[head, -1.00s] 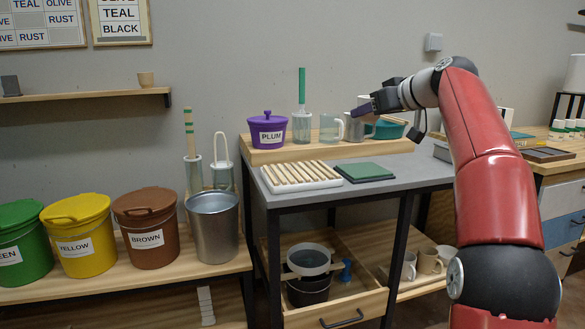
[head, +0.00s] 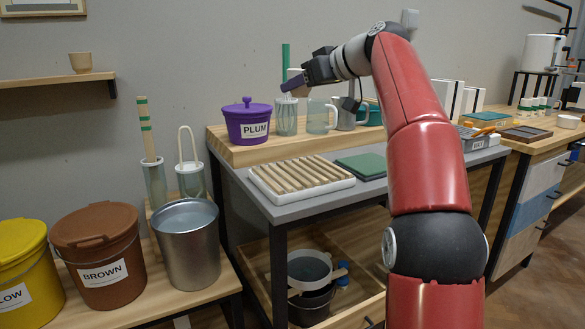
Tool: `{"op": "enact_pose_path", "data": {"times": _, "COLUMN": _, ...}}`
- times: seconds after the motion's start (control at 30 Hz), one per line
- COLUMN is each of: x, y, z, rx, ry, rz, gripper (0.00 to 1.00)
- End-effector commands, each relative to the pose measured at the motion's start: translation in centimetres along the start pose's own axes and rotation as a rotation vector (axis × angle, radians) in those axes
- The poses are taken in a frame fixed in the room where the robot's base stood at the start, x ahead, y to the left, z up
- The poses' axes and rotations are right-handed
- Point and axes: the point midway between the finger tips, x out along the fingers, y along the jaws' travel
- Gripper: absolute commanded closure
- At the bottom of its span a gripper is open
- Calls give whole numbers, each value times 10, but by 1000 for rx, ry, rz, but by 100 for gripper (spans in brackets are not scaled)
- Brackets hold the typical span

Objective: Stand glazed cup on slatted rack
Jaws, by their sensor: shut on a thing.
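My gripper (head: 288,87) is high over the shelf at the back of the table, shut, its purple-grey fingers pointing left. A small pale shape (head: 293,73) shows at the fingers and appears to be the cup; it is mostly hidden and its glaze cannot be made out. The slatted rack (head: 300,174), pale wooden slats in a white tray, lies on the grey table, below and nearer than my gripper. Its slats are bare.
A purple PLUM pot (head: 248,122), a glass jar (head: 285,122), a clear pitcher (head: 319,118) and a grey mug (head: 346,116) stand on the raised shelf. A green mat (head: 364,165) lies right of the rack. A metal bucket (head: 187,250) stands at left.

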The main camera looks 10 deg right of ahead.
Motion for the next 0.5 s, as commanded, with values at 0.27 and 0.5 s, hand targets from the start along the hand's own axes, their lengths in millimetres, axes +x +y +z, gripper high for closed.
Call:
{"op": "enact_pose_path", "data": {"times": 0.27, "x": 33, "y": -2, "z": 79, "rx": 3, "ry": -1, "rz": -2, "gripper": 79}}
{"op": "enact_pose_path", "data": {"times": 0.5, "x": 50, "y": -2, "z": 119, "rx": 1, "ry": 1, "rz": -1, "gripper": 79}}
